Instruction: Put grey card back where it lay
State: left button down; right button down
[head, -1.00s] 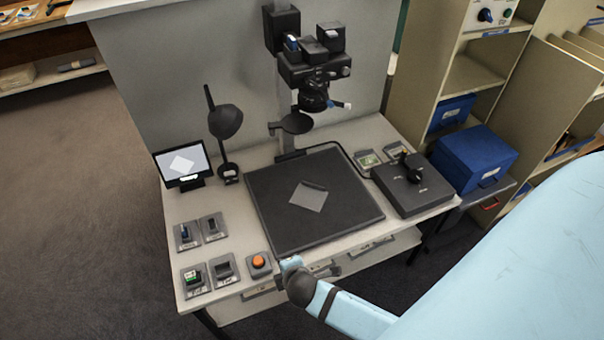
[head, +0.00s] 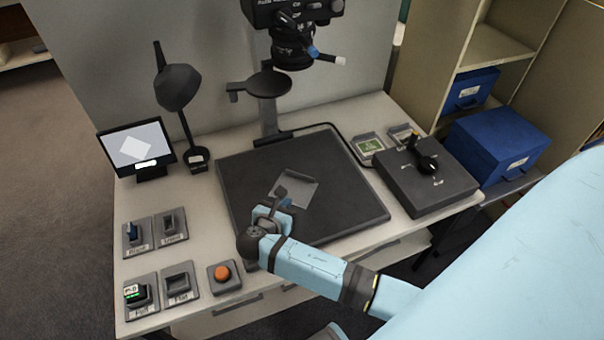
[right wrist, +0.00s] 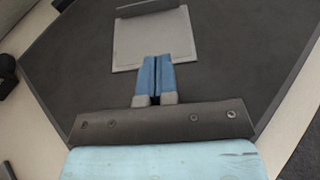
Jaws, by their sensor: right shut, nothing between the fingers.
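The grey card (head: 299,190) lies flat and turned at an angle on the dark copy board (head: 345,216). A darker strip runs along its far edge. It also shows in the right wrist view (right wrist: 153,40). My right gripper (head: 284,203) is shut and empty at the near edge of the card. In the right wrist view its blue fingertips (right wrist: 156,62) are together and overlap the card's near edge; I cannot tell whether they touch it. My left gripper is not in view.
A lamp (head: 177,90), a screen (head: 137,146) and the camera column stand behind and left of the board. Small holders (head: 180,287) and an orange button (head: 222,273) lie front left. A dark control box (head: 425,185) stands on the right, beside blue boxes (head: 500,145).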

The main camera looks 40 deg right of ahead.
aim_at(303, 185)
jog(key=shift+w+d, duration=0.2)
jog(key=shift+d, duration=0.15)
jog(key=w+d, duration=0.2)
jog(key=d, duration=0.1)
jog(key=w+d+b, duration=0.1)
jog(key=d, duration=0.2)
jog(key=w+d+b, duration=0.1)
jog(key=w+d, duration=0.1)
jog(key=d, duration=0.1)
jog(key=shift+w+d, duration=0.2)
jog(key=shift+w, duration=0.1)
jog(key=shift+f+b, duration=0.45)
jog(key=shift+f, duration=0.15)
jog(key=shift+r+p, duration=0.15)
jog(key=shift+p, duration=0.45)
jog(key=shift+f, duration=0.2)
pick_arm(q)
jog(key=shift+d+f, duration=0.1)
pick_arm(e)
jog(key=shift+f, duration=0.1)
